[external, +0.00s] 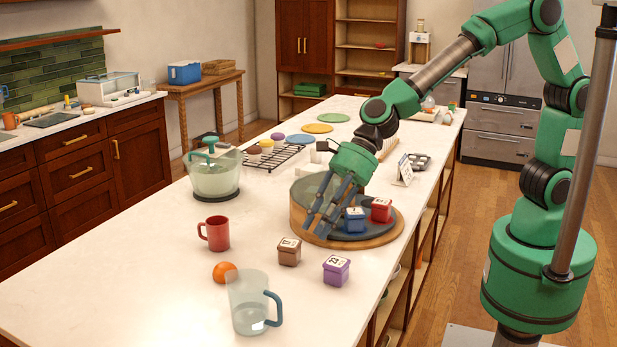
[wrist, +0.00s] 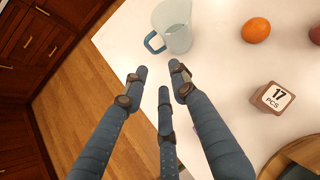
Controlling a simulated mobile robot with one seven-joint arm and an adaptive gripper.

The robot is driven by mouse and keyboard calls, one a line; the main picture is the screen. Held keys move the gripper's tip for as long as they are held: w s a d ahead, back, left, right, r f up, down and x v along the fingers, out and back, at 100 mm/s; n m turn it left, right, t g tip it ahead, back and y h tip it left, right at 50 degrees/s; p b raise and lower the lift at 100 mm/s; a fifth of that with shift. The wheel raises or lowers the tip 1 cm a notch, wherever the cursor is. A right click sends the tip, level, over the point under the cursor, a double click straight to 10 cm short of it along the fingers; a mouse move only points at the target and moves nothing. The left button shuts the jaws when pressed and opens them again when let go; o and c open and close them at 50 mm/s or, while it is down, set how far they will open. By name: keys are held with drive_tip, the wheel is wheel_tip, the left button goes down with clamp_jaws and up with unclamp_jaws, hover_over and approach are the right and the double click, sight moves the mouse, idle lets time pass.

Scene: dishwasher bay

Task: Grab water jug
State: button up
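The water jug (external: 248,303) is clear with a blue handle and stands upright near the front of the white island counter. In the wrist view the jug (wrist: 178,30) is at the top centre, its handle toward the left, beyond my fingertips. My gripper (external: 322,216) is above the round wooden tray, behind and to the right of the jug, and apart from it. In the wrist view its three dark blue fingers (wrist: 160,76) are spread, with nothing between them.
A red mug (external: 214,233), an orange (external: 224,272), a brown block (external: 289,251) and a purple block (external: 336,270) stand around the jug. The round tray (external: 372,240) carries blue and red blocks. A clear lidded pot (external: 214,176) stands farther back. The counter left of the jug is clear.

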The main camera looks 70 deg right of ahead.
sight(281, 307)
drive_tip(key=s+a+f+m, duration=0.1)
drive_tip(key=a+f+m, duration=0.1)
drive_tip(key=a+f, duration=0.2)
drive_tip(key=shift+a+m, duration=0.4)
drive_tip(key=shift+a, duration=0.65)
drive_tip(key=shift+a+f, duration=0.1)
drive_tip(key=shift+f, duration=0.05)
drive_tip(key=b+x, duration=0.2)
drive_tip(key=x, duration=0.6)
drive_tip(key=shift+a+f, duration=0.1)
drive_tip(key=shift+a, duration=0.05)
drive_tip(key=shift+b+x, duration=1)
drive_tip(key=shift+x, duration=1.6)
